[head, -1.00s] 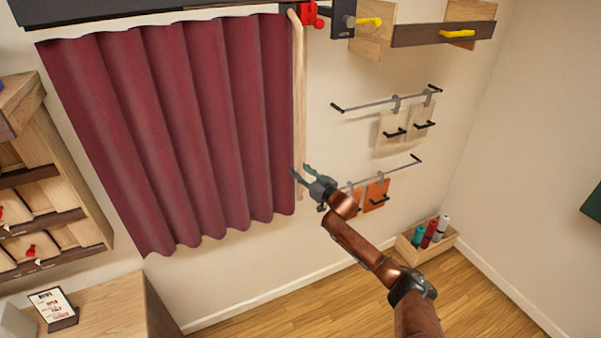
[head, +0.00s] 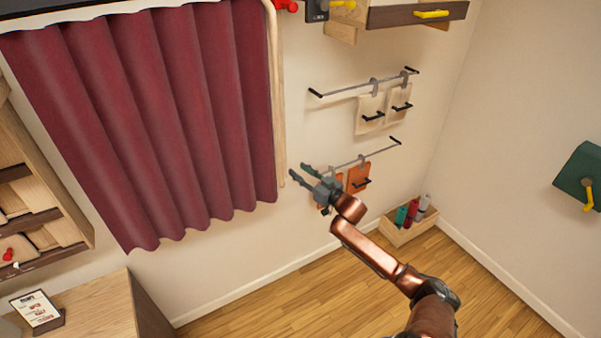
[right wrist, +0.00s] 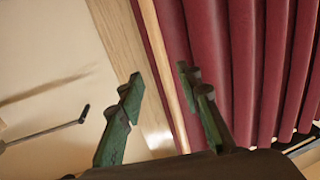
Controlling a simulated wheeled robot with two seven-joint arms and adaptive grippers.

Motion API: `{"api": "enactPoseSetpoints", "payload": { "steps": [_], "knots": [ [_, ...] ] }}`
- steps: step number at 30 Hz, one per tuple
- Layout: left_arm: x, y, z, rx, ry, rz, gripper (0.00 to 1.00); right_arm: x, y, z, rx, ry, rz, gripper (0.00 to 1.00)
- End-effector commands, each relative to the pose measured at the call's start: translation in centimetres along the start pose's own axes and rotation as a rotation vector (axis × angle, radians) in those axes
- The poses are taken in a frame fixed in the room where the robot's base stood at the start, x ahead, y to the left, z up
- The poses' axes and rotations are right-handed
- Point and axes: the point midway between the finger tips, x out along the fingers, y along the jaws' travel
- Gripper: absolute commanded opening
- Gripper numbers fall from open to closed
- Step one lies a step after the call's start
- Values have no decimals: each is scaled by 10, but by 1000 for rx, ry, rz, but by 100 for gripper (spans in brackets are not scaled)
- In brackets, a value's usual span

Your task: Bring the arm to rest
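My right arm reaches up from the lower right in the head view. Its right gripper (head: 298,174) is in front of the wall, just right of the curtain's lower right corner. In the right wrist view the right gripper (right wrist: 158,85) has its two green fingers apart with nothing between them. Behind the fingers are a pale wooden strip (right wrist: 150,30) and the dark red curtain (right wrist: 240,60). The red curtain (head: 150,120) also fills the left of the head view. My left gripper is not in view.
Wall rails hold cream pouches (head: 370,112) and orange pouches (head: 358,178), the latter close behind the right gripper. A wooden box (head: 408,232) with bottles stands on the floor. A wooden cabinet (head: 85,305) carries a small sign (head: 37,312). A green object (head: 580,178) is on the right wall.

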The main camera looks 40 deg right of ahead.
Motion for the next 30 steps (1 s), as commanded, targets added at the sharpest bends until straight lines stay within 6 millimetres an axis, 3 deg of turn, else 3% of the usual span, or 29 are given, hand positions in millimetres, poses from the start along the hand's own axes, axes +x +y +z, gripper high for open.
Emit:
{"api": "enactPoseSetpoints", "payload": {
  "steps": [17,20,23,30],
  "knots": [
    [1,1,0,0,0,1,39,-1,2,7,1,-7,5,32],
    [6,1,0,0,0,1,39,-4,8,37,3,-39,25,32],
    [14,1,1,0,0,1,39,-12,19,93,3,-100,59,32],
    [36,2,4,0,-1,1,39,-56,36,264,-12,-299,144,32]
  ]
}}
